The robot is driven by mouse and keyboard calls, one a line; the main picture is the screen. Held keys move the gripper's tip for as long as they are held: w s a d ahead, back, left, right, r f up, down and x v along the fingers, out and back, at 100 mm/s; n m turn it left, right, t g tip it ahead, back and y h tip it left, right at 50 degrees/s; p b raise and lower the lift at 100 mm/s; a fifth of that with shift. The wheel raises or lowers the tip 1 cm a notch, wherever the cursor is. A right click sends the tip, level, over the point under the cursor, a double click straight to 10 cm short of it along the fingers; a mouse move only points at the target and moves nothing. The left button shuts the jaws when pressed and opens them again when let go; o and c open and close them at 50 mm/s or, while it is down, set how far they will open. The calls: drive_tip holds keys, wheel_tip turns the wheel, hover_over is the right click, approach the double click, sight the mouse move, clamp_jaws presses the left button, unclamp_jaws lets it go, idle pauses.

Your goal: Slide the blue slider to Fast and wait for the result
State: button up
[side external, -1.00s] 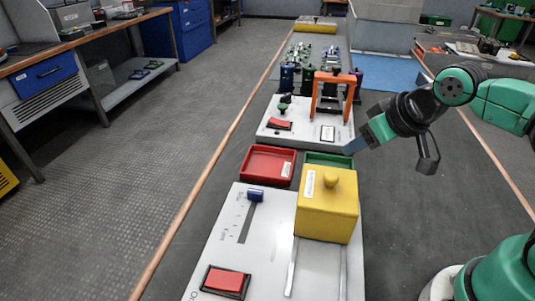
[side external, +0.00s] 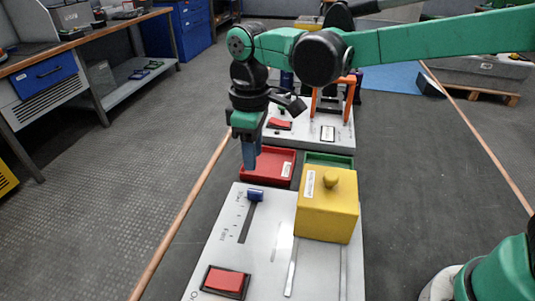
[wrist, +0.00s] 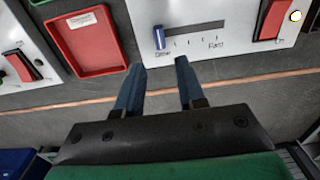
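The blue slider (side external: 255,195) sits at the far end of its slot on the light grey panel (side external: 207,257). In the wrist view the blue slider (wrist: 159,38) is at the "Slow" end of the scale, and the "Fast" label (wrist: 214,44) is at the other end. The slider lies just ahead of the gap, untouched.
A red button (side external: 228,281) is on the panel's near end. A yellow block with a knob (side external: 328,213) stands on the panel to the right. A red tray (side external: 268,163) and a green tray (side external: 328,159) lie just beyond. An orange frame (side external: 318,95) stands farther back.

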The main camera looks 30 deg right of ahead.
sight(255, 191)
drive_tip(key=shift+f, duration=4.25)
clamp_jaws()
drive_tip(key=shift+s+a, duration=3.1)
drive_tip(key=shift+s, duration=0.05)
drive_tip(key=shift+o, duration=0.2)
unclamp_jaws()
